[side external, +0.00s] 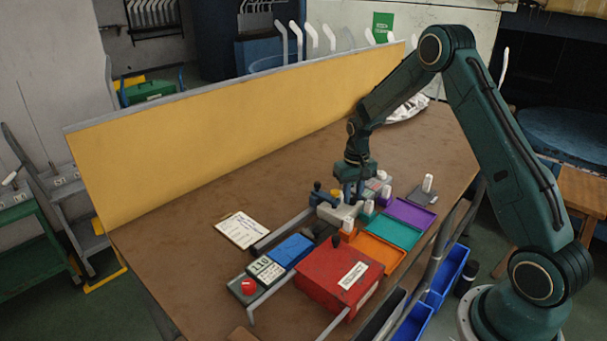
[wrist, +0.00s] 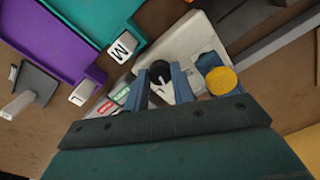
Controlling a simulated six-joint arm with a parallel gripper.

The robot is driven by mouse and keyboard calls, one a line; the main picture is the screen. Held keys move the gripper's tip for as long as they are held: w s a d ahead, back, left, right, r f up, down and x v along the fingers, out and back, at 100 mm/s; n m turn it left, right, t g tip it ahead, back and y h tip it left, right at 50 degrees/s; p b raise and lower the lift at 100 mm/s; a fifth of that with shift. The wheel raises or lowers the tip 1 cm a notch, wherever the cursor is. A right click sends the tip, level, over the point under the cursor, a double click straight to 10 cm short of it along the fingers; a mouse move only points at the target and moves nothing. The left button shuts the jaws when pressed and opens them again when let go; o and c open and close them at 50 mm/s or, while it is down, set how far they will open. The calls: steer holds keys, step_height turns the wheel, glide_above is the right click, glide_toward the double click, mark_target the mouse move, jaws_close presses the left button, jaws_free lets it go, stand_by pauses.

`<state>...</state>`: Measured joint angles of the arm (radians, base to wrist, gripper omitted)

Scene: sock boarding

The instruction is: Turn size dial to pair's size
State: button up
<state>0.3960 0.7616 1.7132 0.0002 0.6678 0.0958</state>
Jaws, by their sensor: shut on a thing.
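The size dial (wrist: 161,82) is a black round knob with a white pointer, on a pale grey box (wrist: 190,40) in the wrist view. My gripper (wrist: 160,88) is shut on it, with one blue finger on each side of the knob. In the side view my gripper (side external: 351,197) reaches straight down onto the pale box (side external: 335,214), and the knob is hidden there. Small cards with green and red marks (wrist: 112,102) lie beside the box. The size marks around the dial are not readable.
Purple (side external: 410,216), teal (side external: 392,232) and orange (side external: 378,252) trays stand to the right, with white tags; one tag reads M (wrist: 123,46). A red box (side external: 325,279), a control panel with a red button (side external: 248,286) and a written sheet (side external: 242,230) are nearby. A yellow board (side external: 230,135) stands behind.

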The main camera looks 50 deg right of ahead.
mark_target(352, 197)
steer(key=shift+n, duration=1.4)
steer(key=o, duration=1)
steer(key=shift+r, duration=0.1)
step_height(352, 197, up, 14)
